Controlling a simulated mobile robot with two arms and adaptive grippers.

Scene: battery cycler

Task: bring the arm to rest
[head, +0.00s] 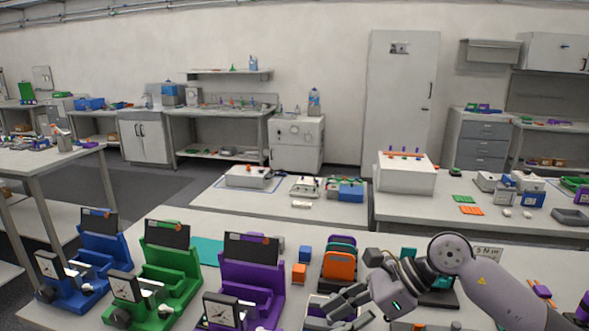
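My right arm reaches in from the right edge, over the front table (190,215). Its gripper (340,311) points left and down at the lower middle of the head view. Its fingers look spread apart, with nothing seen between them. The gripper is just in front of an orange and black rack (340,262) and right of a purple fixture (252,275). It covers part of a light tray below it. My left gripper is not in view.
Blue (93,262) and green (165,270) fixtures with dials stand at the left of the front table. An orange block (299,273) and a blue block (305,253) lie right of the purple fixture. A white box (406,177) stands on the table behind.

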